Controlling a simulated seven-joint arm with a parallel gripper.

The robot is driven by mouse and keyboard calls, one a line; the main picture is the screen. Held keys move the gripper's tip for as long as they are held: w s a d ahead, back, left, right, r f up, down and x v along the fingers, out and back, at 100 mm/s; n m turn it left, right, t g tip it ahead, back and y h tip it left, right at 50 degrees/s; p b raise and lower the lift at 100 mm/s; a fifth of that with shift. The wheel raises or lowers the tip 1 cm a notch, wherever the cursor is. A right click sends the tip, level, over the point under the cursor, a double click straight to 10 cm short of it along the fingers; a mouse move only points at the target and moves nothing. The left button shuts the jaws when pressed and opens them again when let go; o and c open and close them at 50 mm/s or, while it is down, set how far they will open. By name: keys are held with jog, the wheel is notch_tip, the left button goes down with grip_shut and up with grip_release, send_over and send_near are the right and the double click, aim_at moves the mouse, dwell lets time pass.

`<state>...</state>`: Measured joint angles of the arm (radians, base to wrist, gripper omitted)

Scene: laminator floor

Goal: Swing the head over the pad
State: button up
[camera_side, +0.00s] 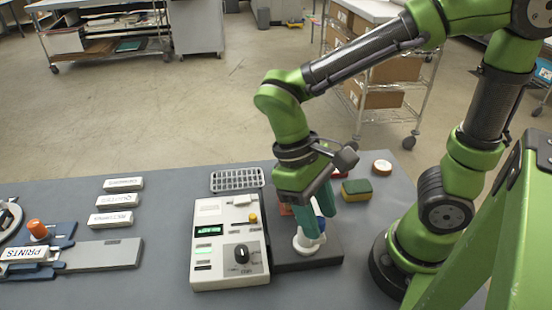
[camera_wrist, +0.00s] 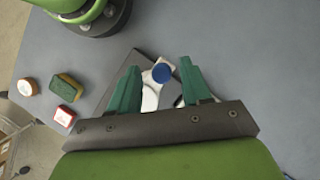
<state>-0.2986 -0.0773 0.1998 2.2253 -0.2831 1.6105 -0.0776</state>
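A white part with a blue knob (camera_wrist: 162,73) stands on a dark base plate (camera_side: 330,257), right of the control box. It looks like the head, but my gripper covers much of it. In the side view the white part's round foot (camera_side: 308,244) shows below my fingers. My gripper (camera_wrist: 160,66) points down over it with green fingers apart. The blue knob shows between the fingertips in the wrist view, with a gap on each side. I cannot make out a pad for certain.
The control box (camera_side: 230,275) with a green display and black dial adjoins the plate's left side. A grey grid tray (camera_side: 237,180) lies behind it. A sponge (camera_side: 356,190), a round tin (camera_side: 382,167) and a red-and-white item (camera_wrist: 64,116) lie nearby. Labelled blocks and a PRINTS fixture sit left.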

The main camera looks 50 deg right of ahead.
jog(key=v, duration=1.7)
jog(key=shift+f, duration=0.1)
jog(key=d+f+m+t+y, duration=0.2)
jog(key=d+f+m+t, duration=0.2)
jog(key=d+f+t, duration=0.3)
jog(key=d+t, duration=0.3)
jog(key=t, duration=0.1)
jog(key=shift+w+f+t, duration=0.2)
jog(key=shift+f+t, duration=0.1)
jog(key=shift+f, duration=0.05)
